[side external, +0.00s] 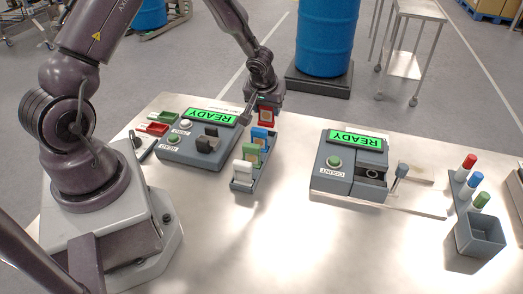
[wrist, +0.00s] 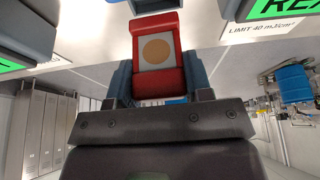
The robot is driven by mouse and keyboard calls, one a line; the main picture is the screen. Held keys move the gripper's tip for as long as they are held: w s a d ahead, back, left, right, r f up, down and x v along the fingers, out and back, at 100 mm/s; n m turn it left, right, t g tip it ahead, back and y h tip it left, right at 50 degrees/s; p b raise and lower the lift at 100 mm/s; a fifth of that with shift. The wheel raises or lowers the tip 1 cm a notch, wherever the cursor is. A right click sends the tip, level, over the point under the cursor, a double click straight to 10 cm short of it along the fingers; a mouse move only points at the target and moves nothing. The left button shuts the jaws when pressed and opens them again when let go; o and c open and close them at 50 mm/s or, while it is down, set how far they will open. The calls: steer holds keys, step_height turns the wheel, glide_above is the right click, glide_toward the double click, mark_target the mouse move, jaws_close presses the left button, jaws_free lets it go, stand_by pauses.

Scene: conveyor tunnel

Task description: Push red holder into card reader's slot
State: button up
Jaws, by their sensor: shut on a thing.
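My gripper (side external: 266,103) is shut on the red holder (side external: 266,117), holding it above the table behind the holder rack. In the wrist view the red holder (wrist: 158,85) sits between the fingers, showing a pale window with an orange disc. The left grey console (side external: 196,153), with a lit green READY screen and two buttons, looks like the card reader. Its black slot piece (side external: 207,141) stands to the left of my gripper, apart from the held holder. The slot's inside cannot be made out.
The rack (side external: 241,185) carries blue, green and white holders just in front of my gripper. A second READY console (side external: 349,172) with a COUNT button stands right. Red, blue and green capped vials stand near a grey bin (side external: 478,237). The table front is clear.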

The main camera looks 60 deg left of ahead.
steer(key=s+d+r+m+t+h, duration=0.1)
steer(key=s+d+r+m+h, duration=0.3)
steer(key=d, duration=0.7)
steer(key=s+d+r+m+y, duration=0.1)
steer(key=s+d+r+m, duration=0.1)
steer(key=d+r+m, duration=0.65)
steer(key=s+a+f+n+y, duration=0.1)
steer(key=s+a+n, duration=0.2)
steer(key=a, duration=0.4)
steer(key=s+a+f+n+y, duration=0.1)
steer(key=s+a+f+n, duration=0.1)
steer(key=s+a+n, duration=0.2)
steer(key=s+a+f+n, duration=0.2)
steer(key=a+n, duration=0.3)
steer(key=a, duration=0.5)
steer(key=shift+s+f+g+y, duration=0.25)
steer(key=shift+s+g+y, duration=0.15)
steer(key=shift+s, duration=0.4)
steer(key=shift+d+f, duration=0.25)
steer(key=shift+f, duration=0.05)
step_height(320, 180, down, 2)
steer(key=shift+f, duration=0.15)
steer(key=shift+w+a, duration=0.1)
